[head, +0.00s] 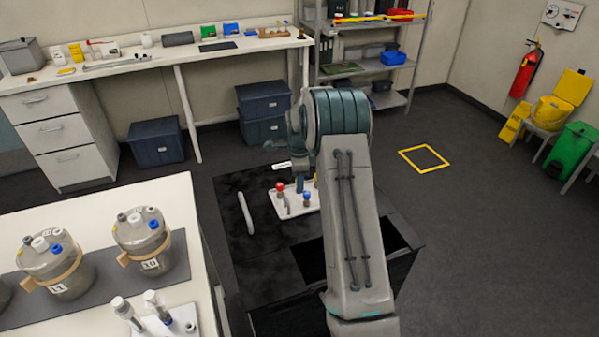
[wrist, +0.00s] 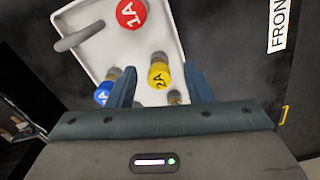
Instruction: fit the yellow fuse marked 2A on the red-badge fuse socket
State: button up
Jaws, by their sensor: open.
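The yellow fuse (wrist: 160,76) marked 2A stands on a white tray (wrist: 92,45) in the wrist view. My gripper (wrist: 158,69) is open, with one blue-grey finger on each side of the yellow fuse. I cannot tell whether the fingers touch it. A red fuse (wrist: 131,13) marked 1A and a blue fuse (wrist: 103,95) are on the same tray. In the head view the tray (head: 296,206) shows partly behind my arm, with the red fuse (head: 279,187) and the blue fuse (head: 307,197). I cannot make out the red-badge fuse socket.
A pale table (head: 150,195) at the left holds bioreactor vessels (head: 142,240) and a white block with upright fittings (head: 165,325). A bench (head: 130,62) with small items and a shelf stand at the back. The floor at the right around a yellow square outline (head: 424,169) is clear.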

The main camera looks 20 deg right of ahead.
grip_shut()
jog(key=shift+r, duration=0.25)
jog(key=shift+r+p, duration=0.3)
jog(key=shift+r, duration=0.1)
jog(key=shift+r, duration=0.2)
jog(key=shift+r+p, duration=0.3)
jog(key=shift+r, duration=0.15)
jog(key=shift+r, duration=0.15)
dwell(0.3)
jog(key=shift+r+p, duration=0.8)
jog(key=shift+r, duration=0.55)
